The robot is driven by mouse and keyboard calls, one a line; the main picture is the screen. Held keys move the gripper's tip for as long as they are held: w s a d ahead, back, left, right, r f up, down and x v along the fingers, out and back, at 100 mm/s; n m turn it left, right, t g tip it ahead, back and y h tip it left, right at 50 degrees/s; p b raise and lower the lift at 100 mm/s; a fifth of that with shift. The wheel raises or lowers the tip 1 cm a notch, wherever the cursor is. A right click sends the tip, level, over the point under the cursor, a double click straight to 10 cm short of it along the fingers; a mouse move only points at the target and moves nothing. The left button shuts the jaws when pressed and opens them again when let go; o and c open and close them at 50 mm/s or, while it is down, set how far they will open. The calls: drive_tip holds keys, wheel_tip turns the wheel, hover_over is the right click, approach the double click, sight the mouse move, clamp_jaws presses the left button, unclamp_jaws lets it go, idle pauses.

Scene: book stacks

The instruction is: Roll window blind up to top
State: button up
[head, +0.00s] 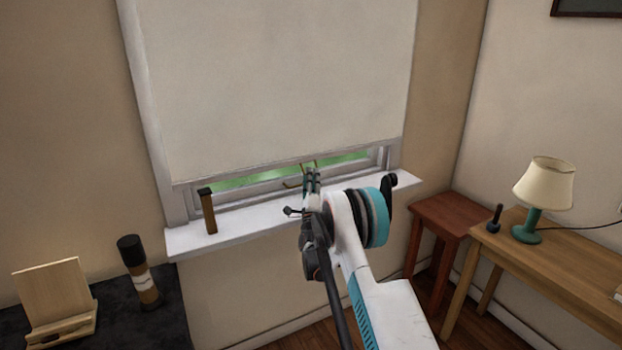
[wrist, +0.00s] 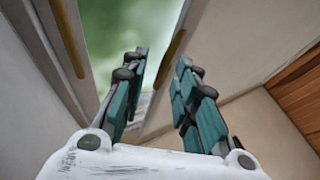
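The cream window blind (head: 280,80) hangs down over most of the window. Its bottom edge is a little above the sill, leaving a narrow strip of green outdoors and window frame below. My gripper (head: 312,180) is near the middle of that bottom edge, in front of the window opening. Thin brass-coloured pieces (head: 292,185) show beside the fingers; whether they belong to the blind or the window is unclear. In the wrist view my gripper (wrist: 158,85) has its two teal-padded fingers apart, with nothing visible between them. Contact with the blind cannot be told.
The white sill (head: 245,222) holds a brown upright object with a dark top (head: 209,212) on the left. A dark counter at lower left bears a wooden stand (head: 55,300) and a banded cylinder (head: 140,272). A red stool (head: 440,215) and lamp table (head: 530,262) stand right.

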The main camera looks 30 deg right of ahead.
drive_tip(key=shift+x, duration=0.95)
clamp_jaws()
drive_tip(key=shift+r, duration=0.1)
wheel_tip(320, 180, up, 82)
drive_tip(key=p, duration=3.5)
drive_tip(key=shift+s, duration=0.1)
unclamp_jaws()
drive_tip(key=shift+a, duration=0.1)
